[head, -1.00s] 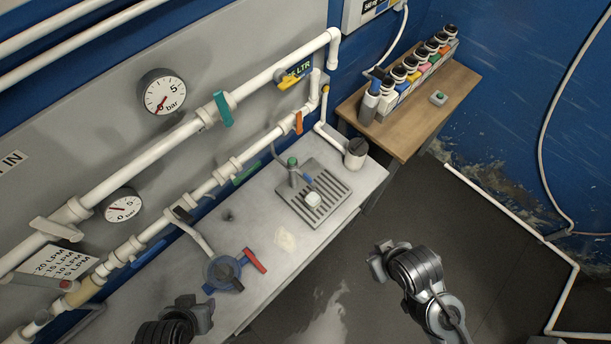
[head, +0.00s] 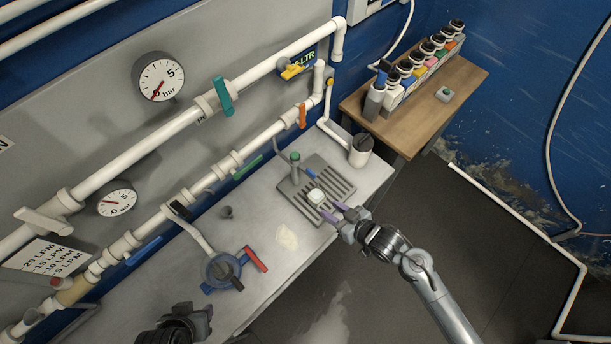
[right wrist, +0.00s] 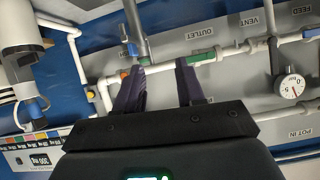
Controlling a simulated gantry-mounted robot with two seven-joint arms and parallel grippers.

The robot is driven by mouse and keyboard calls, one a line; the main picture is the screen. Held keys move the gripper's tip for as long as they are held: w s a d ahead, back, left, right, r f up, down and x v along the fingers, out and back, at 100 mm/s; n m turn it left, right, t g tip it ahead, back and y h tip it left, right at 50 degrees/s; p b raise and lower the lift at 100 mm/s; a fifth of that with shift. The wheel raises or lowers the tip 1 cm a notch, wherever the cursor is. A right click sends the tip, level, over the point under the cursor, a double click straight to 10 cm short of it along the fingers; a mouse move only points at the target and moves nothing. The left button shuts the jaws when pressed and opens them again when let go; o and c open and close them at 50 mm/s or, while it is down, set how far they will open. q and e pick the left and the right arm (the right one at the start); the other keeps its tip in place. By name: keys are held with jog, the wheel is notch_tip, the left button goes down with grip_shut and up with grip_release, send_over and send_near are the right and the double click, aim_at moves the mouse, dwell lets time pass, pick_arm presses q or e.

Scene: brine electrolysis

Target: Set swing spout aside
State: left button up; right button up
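The swing spout (head: 308,172), a short arm with a blue tip, joins a grey post with a green top (head: 295,158) on the slotted drain tray (head: 344,178). A small white cup (head: 316,196) stands on the tray near the tip. My right gripper (head: 334,211) is open and empty, its purple fingers at the tray's front edge, near the cup and apart from the spout. The right wrist view shows its two fingers (right wrist: 158,75) spread; a grey tube stands beyond them. My left gripper (head: 200,320) is at the bottom edge; its fingers are not clear.
White pipes with valves and gauges (head: 159,78) run along the back panel. Bottles fill a rack on the wooden table (head: 446,102). The dark floor is clear.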

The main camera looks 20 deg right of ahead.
jog(key=b, duration=0.2)
send_near(313, 173)
jog(key=s+f, duration=0.3)
jog(key=shift+n+t, duration=0.4)
jog(key=shift+t, duration=0.2)
jog(key=w+a, duration=0.1)
jog(key=w, duration=0.2)
jog(key=w+a+f, duration=0.1)
jog(key=w, duration=0.3)
jog(key=w+a, duration=0.1)
jog(key=w, duration=0.2)
jog(key=shift+w+a+f, duration=0.15)
jog(key=shift+a, duration=0.25)
jog(key=shift+x, duration=0.75)
pick_arm(q)
notch_tip(313, 173, down, 4)
jog(key=shift+s+a+r, duration=0.1)
jog(key=shift+a, duration=0.05)
pick_arm(e)
jog(key=shift+f, duration=0.1)
grip_shut()
